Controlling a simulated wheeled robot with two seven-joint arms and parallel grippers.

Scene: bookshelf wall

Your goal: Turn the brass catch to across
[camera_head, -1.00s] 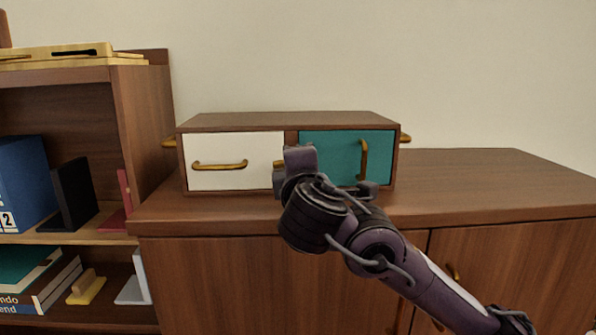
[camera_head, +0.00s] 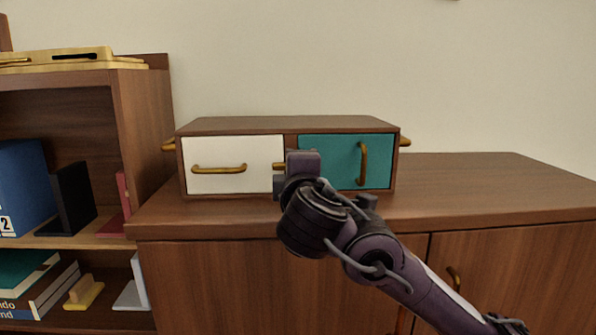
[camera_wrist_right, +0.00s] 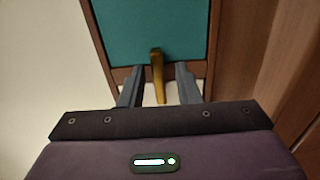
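The brass catch (camera_wrist_right: 157,76) shows in the right wrist view, on the wooden strip between the teal door (camera_wrist_right: 150,28) and the white door. It lies across the strip, reaching over the edges of both doors. In the head view only its left end (camera_head: 279,166) shows; my gripper hides the rest. My right gripper (camera_wrist_right: 157,67) is open, with one finger on each side of the catch and a visible gap to both. In the head view the right gripper (camera_head: 302,164) is in front of the cabinet's middle. My left gripper is not in view.
The small cabinet (camera_head: 290,124) stands on a wooden sideboard (camera_head: 480,185). The white door (camera_head: 232,150) and the teal door (camera_head: 345,145) are shut, each with a brass handle. A bookshelf (camera_head: 140,120) stands at left. The sideboard top at right is clear.

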